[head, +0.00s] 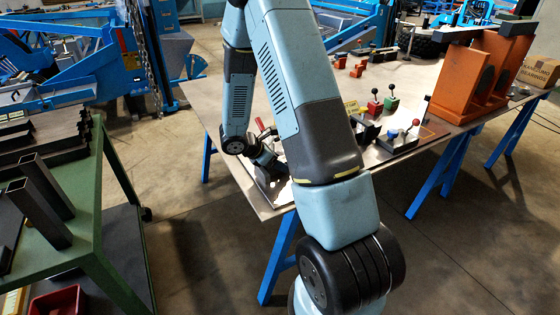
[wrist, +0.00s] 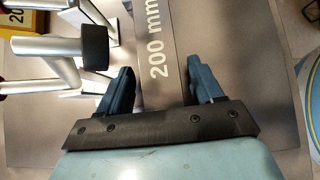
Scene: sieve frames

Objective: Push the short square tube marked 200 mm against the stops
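In the wrist view a grey flat face lettered "200 mm" (wrist: 155,45), apparently the short square tube, runs up between the fingers of my gripper (wrist: 160,75). The two blue fingers are spread, one on each side of the lettering. I cannot tell whether either finger touches the tube. In the head view my gripper (head: 268,160) is low over the near left corner of the steel table (head: 225,95), partly hidden by my arm. The tube cannot be made out clearly there. The stops cannot be identified for certain.
Metal clamp parts with a black pad (wrist: 95,45) stand close left of my gripper. A green bench (head: 95,190) with dark square tubes (head: 40,205) is at left.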

